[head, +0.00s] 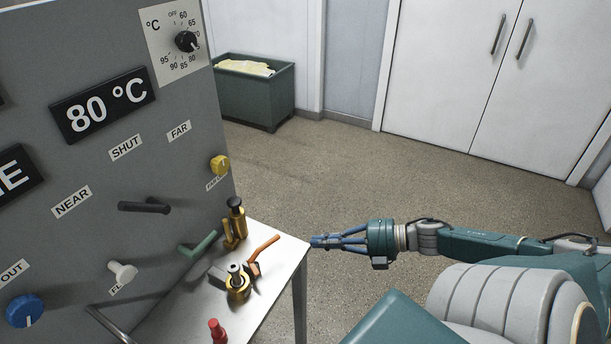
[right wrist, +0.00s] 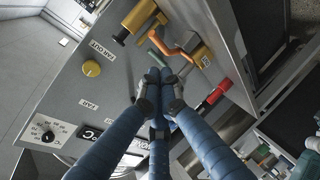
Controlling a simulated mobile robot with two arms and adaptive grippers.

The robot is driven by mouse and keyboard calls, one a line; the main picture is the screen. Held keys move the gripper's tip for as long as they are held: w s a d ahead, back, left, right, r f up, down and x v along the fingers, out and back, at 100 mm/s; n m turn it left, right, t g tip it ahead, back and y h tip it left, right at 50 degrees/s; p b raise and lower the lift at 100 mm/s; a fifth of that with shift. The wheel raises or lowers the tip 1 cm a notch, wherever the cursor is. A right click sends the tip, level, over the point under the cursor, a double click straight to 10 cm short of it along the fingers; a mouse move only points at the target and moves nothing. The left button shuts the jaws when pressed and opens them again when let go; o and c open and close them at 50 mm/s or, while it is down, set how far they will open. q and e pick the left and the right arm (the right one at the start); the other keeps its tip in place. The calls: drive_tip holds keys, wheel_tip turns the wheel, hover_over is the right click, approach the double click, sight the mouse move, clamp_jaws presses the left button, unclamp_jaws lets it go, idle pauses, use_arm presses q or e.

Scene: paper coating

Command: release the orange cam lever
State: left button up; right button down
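The orange cam lever (head: 263,246) is at the white ledge beside the grey panel, its bent handle pointing up and right toward the ledge's outer edge. It also shows in the right wrist view (right wrist: 184,43), beyond my fingertips. Its pivot is partly hidden behind a brass fitting. My right gripper (head: 316,241) is to the right of the lever, just off the ledge's edge and apart from it. Its blue fingers meet at the tips in the right wrist view (right wrist: 161,84), with nothing seen between them. My left gripper is not in view.
Brass fittings with black tops (head: 235,226) (head: 237,284), a green lever (head: 199,246) and a red knob (head: 217,331) crowd round the lever. The grey panel (head: 100,190) with knobs stands at left. A green bin (head: 262,98) is behind; the floor is clear.

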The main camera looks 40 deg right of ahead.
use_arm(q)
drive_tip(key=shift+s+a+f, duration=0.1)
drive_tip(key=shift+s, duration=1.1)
use_arm(e)
drive_tip(key=shift+v, duration=1.2)
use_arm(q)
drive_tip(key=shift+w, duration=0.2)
use_arm(e)
drive_tip(key=shift+w+d, duration=0.15)
drive_tip(key=shift+w, duration=0.05)
